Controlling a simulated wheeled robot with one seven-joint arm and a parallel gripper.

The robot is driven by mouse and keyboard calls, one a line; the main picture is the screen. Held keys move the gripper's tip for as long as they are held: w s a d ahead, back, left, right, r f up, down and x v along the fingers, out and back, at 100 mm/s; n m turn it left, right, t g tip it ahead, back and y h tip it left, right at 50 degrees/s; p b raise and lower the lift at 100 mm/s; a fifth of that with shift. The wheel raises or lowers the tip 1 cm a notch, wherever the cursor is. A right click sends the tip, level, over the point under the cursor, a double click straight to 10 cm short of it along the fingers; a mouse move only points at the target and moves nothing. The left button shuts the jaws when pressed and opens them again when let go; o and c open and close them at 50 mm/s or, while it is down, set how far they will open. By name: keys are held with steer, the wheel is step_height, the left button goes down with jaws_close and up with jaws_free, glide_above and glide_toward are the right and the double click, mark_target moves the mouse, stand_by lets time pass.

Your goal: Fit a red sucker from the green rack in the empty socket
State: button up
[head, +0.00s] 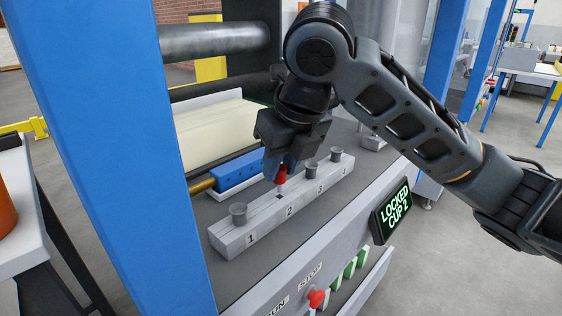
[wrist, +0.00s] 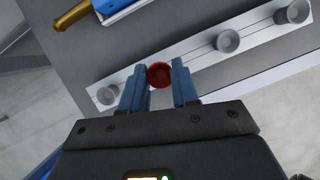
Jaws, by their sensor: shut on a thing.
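My gripper (head: 278,163) is shut on a red sucker (head: 281,175), right over place 2 of the grey numbered bar (head: 236,241). In the wrist view the red sucker (wrist: 159,75) sits between the two blue fingers, its round mouth facing the camera. A pale stem shows below it in the head view, close to a dark spot on the bar top beside the 2. I cannot tell whether the stem is in the socket or just above it. Grey suckers stand upright at place 1 (head: 238,213), place 3 (head: 310,168) and the far end (head: 335,155).
A blue block (head: 235,172) with a brass end lies behind the bar. A red STOP knob (head: 316,298) and several green pieces (head: 350,267) are on the machine's front. A blue post (head: 125,150) stands at left.

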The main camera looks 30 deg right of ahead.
steer(key=shift+f+b, duration=1.25)
steer(key=shift+f, duration=0.45)
stand_by(1.8)
steer(key=o, duration=1.1)
steer(key=shift+r, duration=0.1)
steer(key=p+v, duration=0.2)
steer(key=v, duration=0.5)
steer(key=shift+s+r, duration=0.2)
steer(key=shift+r, duration=0.1)
